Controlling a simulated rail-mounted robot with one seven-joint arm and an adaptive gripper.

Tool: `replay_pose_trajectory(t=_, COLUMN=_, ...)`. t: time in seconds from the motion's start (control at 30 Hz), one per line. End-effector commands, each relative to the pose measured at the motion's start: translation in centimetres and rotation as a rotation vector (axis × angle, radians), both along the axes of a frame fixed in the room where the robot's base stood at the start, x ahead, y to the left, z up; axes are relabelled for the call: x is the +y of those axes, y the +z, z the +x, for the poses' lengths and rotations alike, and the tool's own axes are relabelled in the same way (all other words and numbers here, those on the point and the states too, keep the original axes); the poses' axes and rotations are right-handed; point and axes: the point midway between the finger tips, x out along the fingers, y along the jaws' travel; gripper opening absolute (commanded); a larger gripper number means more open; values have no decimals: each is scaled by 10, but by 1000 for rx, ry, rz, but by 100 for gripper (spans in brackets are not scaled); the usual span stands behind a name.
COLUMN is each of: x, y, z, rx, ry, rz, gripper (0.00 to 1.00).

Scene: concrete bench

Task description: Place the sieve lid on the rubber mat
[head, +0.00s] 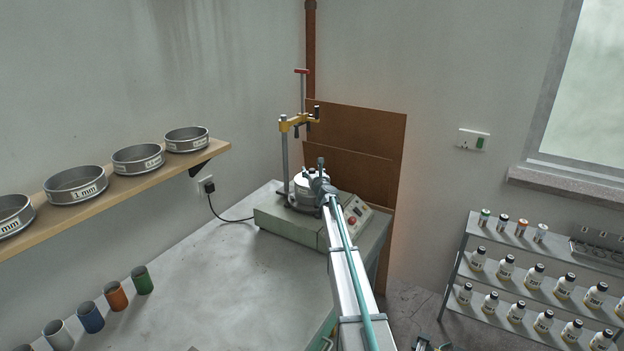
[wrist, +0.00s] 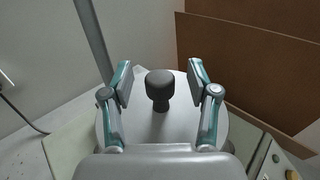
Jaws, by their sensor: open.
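The sieve lid (wrist: 148,128) is a pale grey disc with a black knob (wrist: 159,88) in its middle. It sits on top of the shaker (head: 287,223) at the back of the bench. In the head view my gripper (head: 318,180) is over the lid and hides part of it. In the wrist view my gripper (wrist: 160,84) is open, with one finger on each side of the knob and a gap on both sides. I cannot make out a rubber mat in either view.
The shaker's upright post (head: 285,155) with a yellow clamp arm (head: 297,121) stands just behind the lid. Several sieves stand on a wall shelf (head: 140,183) at left. Several coloured pots (head: 115,296) line the bench's left side. The bench middle (head: 235,290) is clear.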

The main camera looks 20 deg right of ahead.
Motion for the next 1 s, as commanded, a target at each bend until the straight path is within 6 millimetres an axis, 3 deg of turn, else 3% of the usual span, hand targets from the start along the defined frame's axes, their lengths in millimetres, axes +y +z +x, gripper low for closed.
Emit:
replay_pose_trajectory(t=0.3, x=-1, y=0, z=6, rx=0, ry=0, rz=0, gripper=60)
replay_pose_trajectory(t=0.67, x=-1, y=0, z=5, rx=0, ry=0, rz=0, gripper=1)
replay_pose_trajectory(t=1.0, x=-1, y=1, z=5, rx=-1, ry=1, rz=0, gripper=0)
